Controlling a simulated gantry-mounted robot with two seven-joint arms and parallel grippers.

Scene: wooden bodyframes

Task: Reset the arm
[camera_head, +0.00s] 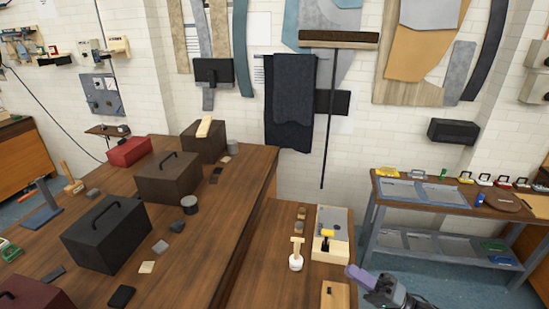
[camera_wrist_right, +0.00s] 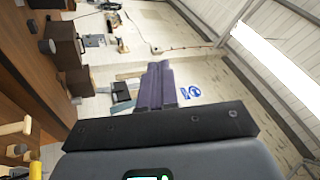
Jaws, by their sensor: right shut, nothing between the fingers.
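My right gripper (camera_head: 358,276) shows at the bottom of the head view, right of the near table's edge. Its purple fingers are shut together with nothing between them. In the right wrist view the fingers (camera_wrist_right: 157,88) point toward the white brick wall and are pressed side by side. The gripper is apart from the table and touches nothing that I can see. My left gripper is in neither view.
Left of the gripper, a wooden table (camera_head: 262,230) holds a light wooden block tool (camera_head: 330,235) and a small mallet (camera_head: 296,255). Dark boxes (camera_head: 107,235) stand farther left. A grey-framed bench (camera_head: 450,212) with tools stands at right. Floor shows between gripper and bench.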

